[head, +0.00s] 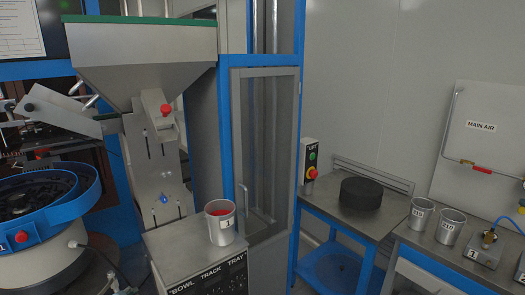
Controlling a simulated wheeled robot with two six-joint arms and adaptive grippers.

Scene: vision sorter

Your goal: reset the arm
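Neither of my grippers shows in the head view, and I cannot make out either of my arms. A metal cup (221,229) labelled 1, with something red inside, stands upright on the grey cabinet (172,244) marked BOWL, TRACK and TRAY. No gripper is seen touching it.
A large hopper (140,60) stands at upper left, above a blue-rimmed bowl feeder (45,220). A black round block (361,193) sits on a bench; two metal cups (421,213) (450,227) stand at right.

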